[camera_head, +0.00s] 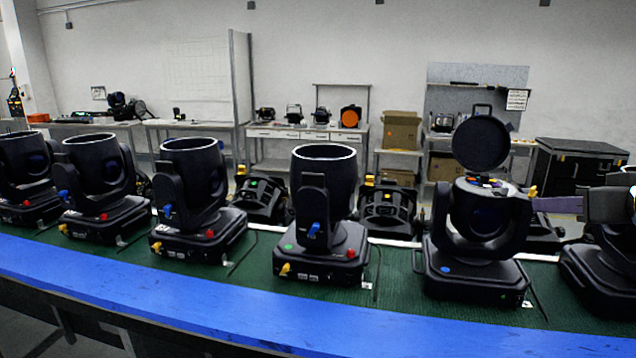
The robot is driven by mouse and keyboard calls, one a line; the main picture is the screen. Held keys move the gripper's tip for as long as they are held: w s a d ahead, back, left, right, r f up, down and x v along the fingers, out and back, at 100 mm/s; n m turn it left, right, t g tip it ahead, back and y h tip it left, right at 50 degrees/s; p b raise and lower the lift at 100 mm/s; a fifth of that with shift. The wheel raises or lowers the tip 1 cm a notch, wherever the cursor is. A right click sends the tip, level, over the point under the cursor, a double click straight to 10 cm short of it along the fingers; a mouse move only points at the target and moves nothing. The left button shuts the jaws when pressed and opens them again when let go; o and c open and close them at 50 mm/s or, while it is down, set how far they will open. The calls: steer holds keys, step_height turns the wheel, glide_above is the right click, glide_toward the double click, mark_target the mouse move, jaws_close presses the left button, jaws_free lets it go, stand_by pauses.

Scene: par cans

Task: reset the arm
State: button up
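The rest of my arm is out of view. Another black light (600,270) stands below and behind the gripper area, cut by the right edge.
Several black stage lights, such as one with an open top (324,190), stand in a row on a green surface (400,290) with a blue front edge (220,315). Smaller black units (388,210) stand behind. Benches, cardboard boxes (401,130) and a black case (578,165) line the back.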

steer(key=s+a+f+g+y, duration=0.1)
steer(key=a+f, duration=0.3)
steer(key=a, duration=0.2)
steer(key=s+a+f+g, duration=0.1)
steer(key=a+f+g, duration=0.15)
steer(key=a, duration=0.35)
steer(key=s+a+f+g+h, duration=0.1)
steer(key=s+a+f+g, duration=0.3)
steer(key=s+a+f, duration=1.1)
step_height(320, 180, down, 3)
steer(key=shift+s+a+f, duration=0.15)
steer(key=shift+s+f, duration=0.05)
steer(key=shift+s, duration=0.5)
